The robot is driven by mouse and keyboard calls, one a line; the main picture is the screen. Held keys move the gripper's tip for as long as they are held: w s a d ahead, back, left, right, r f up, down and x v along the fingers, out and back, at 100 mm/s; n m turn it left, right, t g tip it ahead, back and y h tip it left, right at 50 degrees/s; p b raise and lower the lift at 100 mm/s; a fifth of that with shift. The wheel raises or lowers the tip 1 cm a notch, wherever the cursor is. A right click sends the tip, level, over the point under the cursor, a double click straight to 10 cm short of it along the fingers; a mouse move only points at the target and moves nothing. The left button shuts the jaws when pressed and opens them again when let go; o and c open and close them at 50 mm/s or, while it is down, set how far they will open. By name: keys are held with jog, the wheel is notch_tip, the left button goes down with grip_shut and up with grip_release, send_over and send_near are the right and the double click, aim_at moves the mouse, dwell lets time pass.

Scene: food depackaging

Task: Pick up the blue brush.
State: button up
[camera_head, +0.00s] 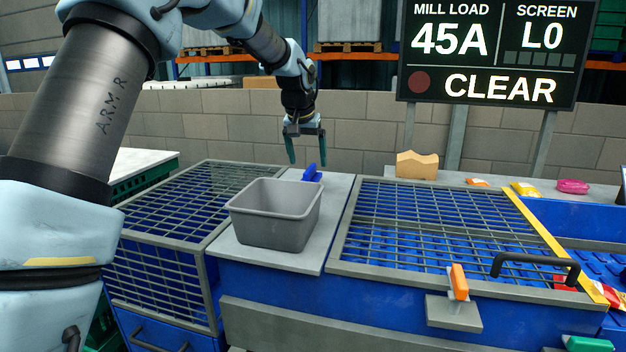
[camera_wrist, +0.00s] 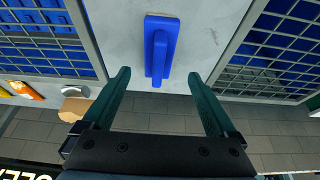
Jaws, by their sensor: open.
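The blue brush (camera_head: 312,174) lies on the light grey panel behind a grey bin, partly hidden by the bin in the head view. In the wrist view the blue brush (camera_wrist: 160,50) shows whole, with a flat rectangular base and a raised handle along its length. My gripper (camera_head: 308,165) is above the panel near the brush, pointing down, with its green fingers spread. In the wrist view my gripper (camera_wrist: 163,80) is open and empty, and the brush handle lies between the line of its two fingers. The fingers look apart from the brush.
A grey bin (camera_head: 274,238) stands on the panel (camera_head: 285,261) in front of the brush. Metal grids flank the panel, the left (camera_head: 165,240) and the right (camera_head: 350,262). A tan block (camera_head: 417,165) and several packets lie on the back ledge. A block wall (camera_head: 352,135) rises behind.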

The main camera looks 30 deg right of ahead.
aim_at(309, 168)
jog(key=shift+s+p+x, duration=0.15)
jog(key=shift+p+x, duration=0.35)
jog(key=shift+x, duration=1.05)
jog(key=shift+s+p+x, duration=0.1)
jog(key=shift+p+x, duration=0.4)
jog(key=shift+x, duration=1.1)
jog(key=shift+f, duration=0.1)
grip_shut()
